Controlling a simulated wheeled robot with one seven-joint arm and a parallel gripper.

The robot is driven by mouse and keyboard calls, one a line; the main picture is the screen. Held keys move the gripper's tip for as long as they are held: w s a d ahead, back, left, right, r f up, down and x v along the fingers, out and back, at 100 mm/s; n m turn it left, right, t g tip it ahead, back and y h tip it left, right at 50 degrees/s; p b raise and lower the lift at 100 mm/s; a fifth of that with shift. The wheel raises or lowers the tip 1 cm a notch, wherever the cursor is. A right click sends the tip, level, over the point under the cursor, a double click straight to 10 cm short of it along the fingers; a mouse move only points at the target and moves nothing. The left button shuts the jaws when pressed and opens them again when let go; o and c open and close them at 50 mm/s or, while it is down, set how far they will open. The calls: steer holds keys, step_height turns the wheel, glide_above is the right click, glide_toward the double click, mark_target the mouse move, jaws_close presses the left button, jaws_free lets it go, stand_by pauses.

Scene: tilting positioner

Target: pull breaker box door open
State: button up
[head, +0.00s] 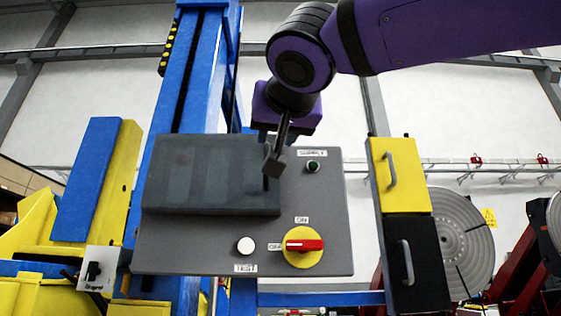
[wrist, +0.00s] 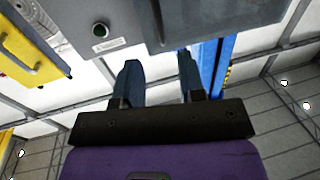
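The breaker box door (head: 205,172) is a dark grey, slightly see-through cover on the left of a grey control panel (head: 335,215). It looks closed over the panel. In the wrist view the door (wrist: 220,15) fills the top right. My gripper (head: 274,165) is at the door's upper right corner in the head view. In the wrist view my gripper (wrist: 158,68) has its two fingers apart, with nothing held between them. The door's corner lies just beyond the gap. I cannot tell whether a finger touches it. My fingers hide part of the door's right edge.
The panel has a green button (head: 313,167), a white button (head: 245,246) and a red-yellow rotary switch (head: 303,246). Yellow and black boxes with handles (head: 400,176) stand to the right. A blue column (head: 195,75) rises behind. A small switch box (head: 98,268) is lower left.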

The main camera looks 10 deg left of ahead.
steer(key=x, duration=1)
steer(key=shift+w+f, duration=0.1)
steer(key=shift+w, duration=0.05)
steer(key=shift+c, duration=0.5)
jaws_close()
